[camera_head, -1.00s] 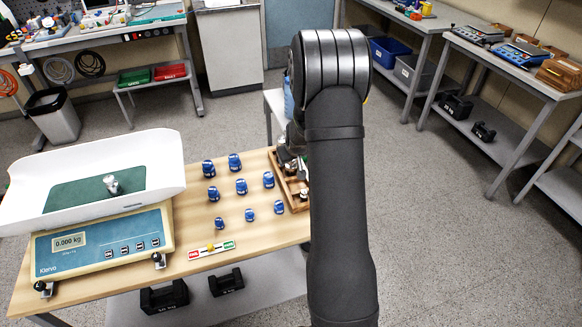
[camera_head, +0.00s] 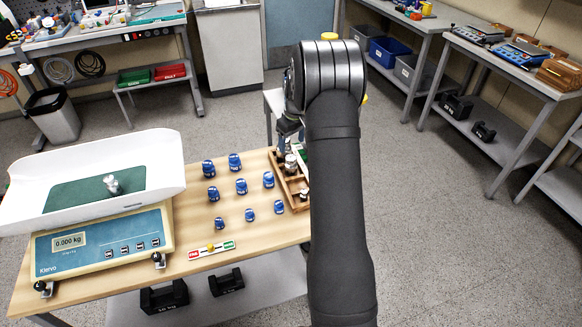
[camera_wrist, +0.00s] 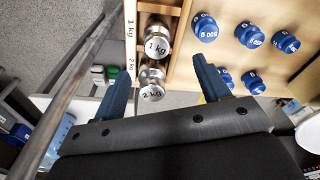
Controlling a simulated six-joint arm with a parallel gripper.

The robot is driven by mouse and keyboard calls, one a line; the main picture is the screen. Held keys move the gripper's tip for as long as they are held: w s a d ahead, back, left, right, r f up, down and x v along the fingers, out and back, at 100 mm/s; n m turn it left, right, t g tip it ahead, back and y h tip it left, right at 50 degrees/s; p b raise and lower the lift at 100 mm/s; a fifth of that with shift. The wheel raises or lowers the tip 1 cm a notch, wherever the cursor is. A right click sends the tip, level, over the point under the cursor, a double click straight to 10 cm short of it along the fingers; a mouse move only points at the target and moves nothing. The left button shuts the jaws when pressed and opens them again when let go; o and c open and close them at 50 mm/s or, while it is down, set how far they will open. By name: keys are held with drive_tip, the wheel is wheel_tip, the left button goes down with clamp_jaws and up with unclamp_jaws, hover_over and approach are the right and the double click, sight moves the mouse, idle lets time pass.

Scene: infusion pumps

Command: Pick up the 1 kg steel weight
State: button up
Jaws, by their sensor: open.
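The 1 kg steel weight (camera_wrist: 157,38) is a shiny cylinder marked "1 kg", in the wooden rack (camera_wrist: 179,45) beside the printed label "1 kg". The 2 kg steel weight (camera_wrist: 152,85) sits beside it, nearer my gripper. My gripper (camera_wrist: 165,62) is open, its two blue fingers spread either side of the 2 kg weight in the picture, with nothing held. The 1 kg weight lies just beyond the fingertips in that view. In the head view the rack (camera_head: 297,197) is at the table's right edge, partly hidden by my arm.
Several blue weights (camera_head: 241,186) stand left of the rack. A scale (camera_head: 105,243) reads 0.000 kg, with a small steel weight (camera_head: 112,184) on its mat. A red-yellow-green strip (camera_head: 212,250) lies at the table's front. Black weights (camera_head: 164,297) sit below.

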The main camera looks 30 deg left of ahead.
sight(291, 157)
drive_tip(key=f, duration=0.6)
drive_tip(key=shift+w+a+f, duration=0.15)
drive_tip(key=shift+a+f, duration=0.05)
drive_tip(key=shift+a, duration=0.1)
drive_tip(key=shift+w+a+f, duration=0.1)
drive_tip(key=shift+w+f, duration=0.1)
drive_tip(key=shift+f, duration=1.1)
drive_tip(key=shift+w+a+f, duration=0.1)
drive_tip(key=shift+w+f, duration=0.05)
drive_tip(key=shift+f, duration=1.15)
clamp_jaws()
drive_tip(key=shift+r, duration=0.1)
